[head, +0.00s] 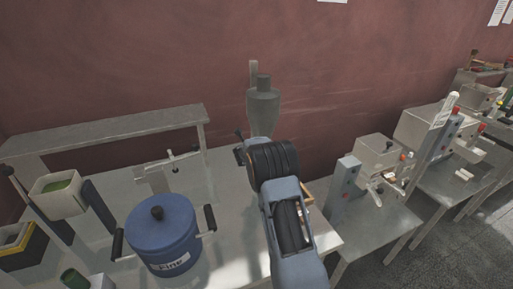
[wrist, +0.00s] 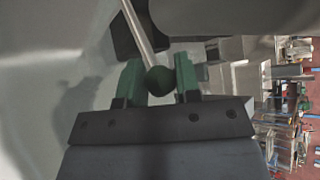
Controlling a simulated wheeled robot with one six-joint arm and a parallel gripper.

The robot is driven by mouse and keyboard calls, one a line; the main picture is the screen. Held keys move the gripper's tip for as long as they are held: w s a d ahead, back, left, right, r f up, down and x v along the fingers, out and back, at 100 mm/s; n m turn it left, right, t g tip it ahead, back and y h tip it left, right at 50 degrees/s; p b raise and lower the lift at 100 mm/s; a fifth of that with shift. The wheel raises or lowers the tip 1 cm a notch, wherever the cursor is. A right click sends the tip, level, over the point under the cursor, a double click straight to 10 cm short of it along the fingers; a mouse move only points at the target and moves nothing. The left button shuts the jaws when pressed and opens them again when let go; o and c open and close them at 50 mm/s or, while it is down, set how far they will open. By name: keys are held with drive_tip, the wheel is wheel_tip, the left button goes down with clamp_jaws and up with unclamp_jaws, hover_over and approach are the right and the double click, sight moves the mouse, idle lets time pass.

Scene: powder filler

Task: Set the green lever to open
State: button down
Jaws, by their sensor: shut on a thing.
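The green lever shows in the wrist view as a dark green ball knob (wrist: 159,81) on a thin pale metal rod (wrist: 137,25). The rod runs from the knob up and to the left. My gripper (wrist: 159,74) has its green fingers on both sides of the knob and is shut on it. A dark block stands behind the rod, and a large grey rounded body fills the top of this view. In the head view my own arm covers the gripper and the lever knob. The grey filler vessel (head: 262,108) stands behind my arm.
A blue lidded pot (head: 162,238) stands on the metal table (head: 225,180), left of my arm. A bin with green contents (head: 60,193) is at the far left. Other machines, including a grey one (head: 343,190), stand on tables to the right.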

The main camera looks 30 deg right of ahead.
drive_tip(key=shift+w+d+r, duration=0.1)
drive_tip(key=shift+r, duration=0.3)
drive_tip(key=c, duration=1.1)
unclamp_jaws()
drive_tip(key=shift+o, duration=1.4)
drive_tip(key=shift+f, duration=0.25)
drive_tip(key=b+v, duration=0.3)
drive_tip(key=v, duration=1.1)
drive_tip(key=shift+w, duration=0.1)
